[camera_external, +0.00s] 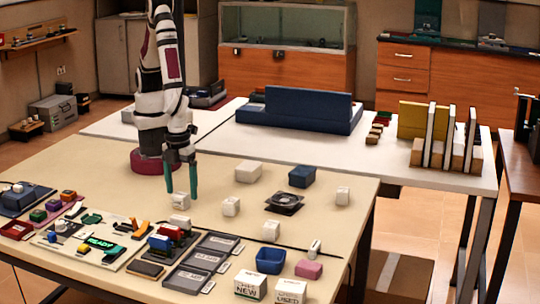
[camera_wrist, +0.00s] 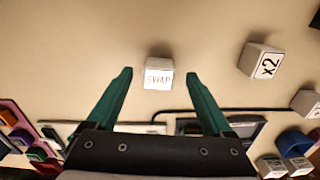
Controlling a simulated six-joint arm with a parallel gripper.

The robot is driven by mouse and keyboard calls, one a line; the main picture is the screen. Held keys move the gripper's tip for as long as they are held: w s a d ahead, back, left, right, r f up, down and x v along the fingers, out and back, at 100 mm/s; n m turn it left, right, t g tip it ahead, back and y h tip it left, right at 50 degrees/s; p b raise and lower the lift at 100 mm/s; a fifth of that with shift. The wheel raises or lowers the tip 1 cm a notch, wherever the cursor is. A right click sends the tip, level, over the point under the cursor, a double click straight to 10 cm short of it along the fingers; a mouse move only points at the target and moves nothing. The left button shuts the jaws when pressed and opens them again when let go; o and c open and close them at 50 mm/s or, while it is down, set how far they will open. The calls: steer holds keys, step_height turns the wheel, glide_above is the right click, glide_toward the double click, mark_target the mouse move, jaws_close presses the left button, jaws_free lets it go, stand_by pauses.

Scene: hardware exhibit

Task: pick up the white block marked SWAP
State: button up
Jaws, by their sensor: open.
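The white block marked SWAP (camera_wrist: 159,74) stands on the cream table in the wrist view, with its lettering facing the camera. It lies between the lines of my two green fingers, a little beyond their tips. My gripper (camera_wrist: 158,75) is open and empty. In the external view my gripper (camera_external: 180,196) points down over the table, and a small white block (camera_external: 180,201) shows between and just in front of its fingertips. Its marking is too small to read there. I cannot tell the exact height of the fingertips above the table.
Grey trays (camera_external: 190,279) and coloured parts crowd the front left.

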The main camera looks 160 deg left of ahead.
mark_target(182, 193)
step_height(182, 193, down, 3)
steer(key=shift+s, duration=0.1)
jaws_close()
stand_by(0.3)
steer(key=shift+r, duration=0.1)
